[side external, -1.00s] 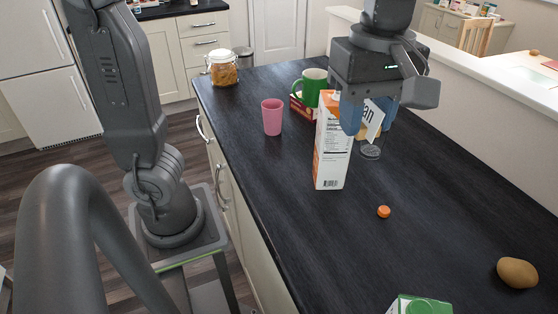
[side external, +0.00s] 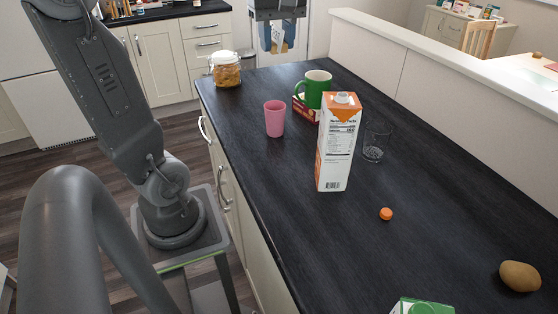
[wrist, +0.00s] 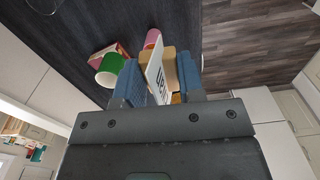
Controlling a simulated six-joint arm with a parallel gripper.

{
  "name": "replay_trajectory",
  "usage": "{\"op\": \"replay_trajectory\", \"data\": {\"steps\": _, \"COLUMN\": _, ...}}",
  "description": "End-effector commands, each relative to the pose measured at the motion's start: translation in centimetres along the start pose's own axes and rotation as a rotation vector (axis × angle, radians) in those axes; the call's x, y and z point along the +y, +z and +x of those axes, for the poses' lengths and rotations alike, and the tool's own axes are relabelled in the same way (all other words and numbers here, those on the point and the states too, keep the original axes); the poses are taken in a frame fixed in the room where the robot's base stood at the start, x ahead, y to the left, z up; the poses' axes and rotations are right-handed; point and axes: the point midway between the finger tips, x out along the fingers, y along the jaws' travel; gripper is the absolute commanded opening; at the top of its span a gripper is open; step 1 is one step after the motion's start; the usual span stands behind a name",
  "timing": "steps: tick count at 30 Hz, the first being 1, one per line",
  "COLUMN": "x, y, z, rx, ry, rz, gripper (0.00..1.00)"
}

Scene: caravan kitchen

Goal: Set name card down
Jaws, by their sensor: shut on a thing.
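In the side external view my gripper (side external: 277,38) hangs at the top, near the far end of the dark counter (side external: 240,135). The card is raised off the counter; only a small part of it shows between the fingers there.
An orange cap (side external: 386,214) and a potato (side external: 519,276) lie nearer.

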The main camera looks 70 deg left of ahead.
Motion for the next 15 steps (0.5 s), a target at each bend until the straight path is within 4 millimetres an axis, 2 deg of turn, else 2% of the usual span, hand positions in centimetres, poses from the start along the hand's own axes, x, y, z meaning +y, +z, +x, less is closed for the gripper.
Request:
{"op": "replay_trajectory", "data": {"steps": 1, "x": -1.1, "y": -1.6, "z": 0.0, "rx": 0.000, "ry": 0.000, "rz": -0.022, "gripper": 0.12}}
{"op": "replay_trajectory", "data": {"steps": 6, "x": -4.2, "y": -5.1, "z": 0.1, "rx": 0.000, "ry": 0.000, "rz": -0.038, "gripper": 0.12}}
{"op": "replay_trajectory", "data": {"steps": 14, "x": -8.1, "y": -8.2, "z": 0.2, "rx": 0.000, "ry": 0.000, "rz": -0.058, "gripper": 0.12}}
{"op": "replay_trajectory", "data": {"steps": 15, "x": -8.4, "y": -8.3, "z": 0.8, "rx": -0.004, "ry": -0.003, "rz": -0.055, "gripper": 0.12}}
